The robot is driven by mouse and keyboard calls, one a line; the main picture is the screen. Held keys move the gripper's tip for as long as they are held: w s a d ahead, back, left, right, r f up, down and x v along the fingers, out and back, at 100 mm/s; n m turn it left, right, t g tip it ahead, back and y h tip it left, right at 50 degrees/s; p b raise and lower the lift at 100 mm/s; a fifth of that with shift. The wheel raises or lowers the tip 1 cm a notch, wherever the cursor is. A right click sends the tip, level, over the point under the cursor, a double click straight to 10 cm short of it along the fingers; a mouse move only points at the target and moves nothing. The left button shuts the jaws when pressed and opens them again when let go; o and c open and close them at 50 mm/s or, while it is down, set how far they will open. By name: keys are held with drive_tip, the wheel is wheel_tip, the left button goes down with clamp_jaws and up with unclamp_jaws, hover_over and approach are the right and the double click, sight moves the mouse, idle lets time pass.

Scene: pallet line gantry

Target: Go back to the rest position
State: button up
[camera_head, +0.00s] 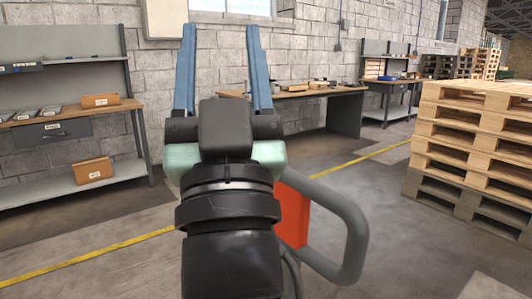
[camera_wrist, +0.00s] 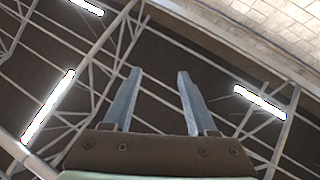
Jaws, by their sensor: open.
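My gripper (camera_head: 221,62) stands upright in the middle of the head view, with its two blue fingers pointing up. The fingers are wide apart and nothing is between them. In the wrist view my gripper (camera_wrist: 155,95) also shows open and empty, with the ceiling beams and lights beyond it. The gripper touches nothing that I can see.
A workbench (camera_head: 92,113) with small boxes stands at the left. Another wooden bench (camera_head: 345,92) stands along the block wall behind my gripper. A stack of pallets (camera_head: 470,140) is at the right. A grey rail (camera_head: 357,240) with a red panel (camera_head: 292,215) is close by. Floor beyond is clear.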

drive_tip(key=s+d+r+m+h+p, duration=0.2)
drive_tip(key=s+d+r+h, duration=0.25)
drive_tip(key=s, duration=0.25)
wheel_tip(320, 180, up, 30)
drive_tip(key=p, duration=2.9)
drive_tip(key=shift+a+f+n+t+p, duration=0.15)
drive_tip(key=shift+a+n+t+p, duration=0.15)
drive_tip(key=shift+a+p, duration=0.1)
drive_tip(key=shift+c, duration=0.6)
drive_tip(key=shift+s+d+f, duration=0.1)
drive_tip(key=shift+f, duration=0.05)
